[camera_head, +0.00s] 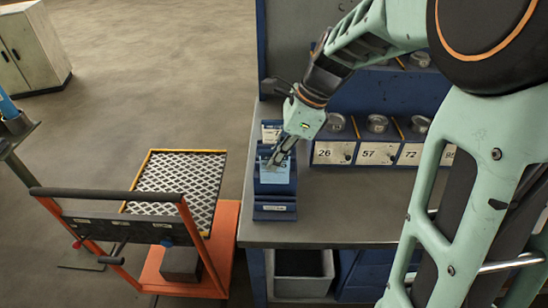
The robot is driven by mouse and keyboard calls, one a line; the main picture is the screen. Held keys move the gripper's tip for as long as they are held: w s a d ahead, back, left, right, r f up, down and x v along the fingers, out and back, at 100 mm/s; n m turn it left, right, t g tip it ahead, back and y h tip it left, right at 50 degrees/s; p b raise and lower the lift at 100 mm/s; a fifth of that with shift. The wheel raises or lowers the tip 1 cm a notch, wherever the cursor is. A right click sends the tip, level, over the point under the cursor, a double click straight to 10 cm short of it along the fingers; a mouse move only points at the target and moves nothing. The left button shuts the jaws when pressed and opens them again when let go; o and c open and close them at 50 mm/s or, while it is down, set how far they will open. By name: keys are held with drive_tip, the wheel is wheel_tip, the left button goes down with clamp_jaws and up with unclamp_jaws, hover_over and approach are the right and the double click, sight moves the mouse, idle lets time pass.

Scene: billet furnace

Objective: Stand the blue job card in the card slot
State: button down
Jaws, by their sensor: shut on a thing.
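The blue job card (274,173) is light blue and stands near upright at the card slot holder (274,208), a dark blue stand at the left end of the workbench. My gripper (281,156) comes down from the upper right and is shut on the card's upper part. The fingers cover part of the card's top. I cannot tell whether the card's lower edge is seated in the slot or just in front of or above it. A white card (270,133) stands behind the blue one in the same holder.
Numbered boxes (380,153) with round gauges on top line the back of the workbench (340,205). The bench top right of the holder is clear. An orange cart (227,230) with a mesh panel (180,180) stands left. A grey bin (303,275) sits below the bench.

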sight(275, 177)
drive_tip(key=shift+f, duration=0.2)
drive_tip(key=shift+f+b, duration=3.5)
drive_tip(key=shift+f, duration=0.95)
drive_tip(key=c, duration=2)
unclamp_jaws()
drive_tip(key=shift+c, duration=0.2)
drive_tip(key=shift+d, duration=0.1)
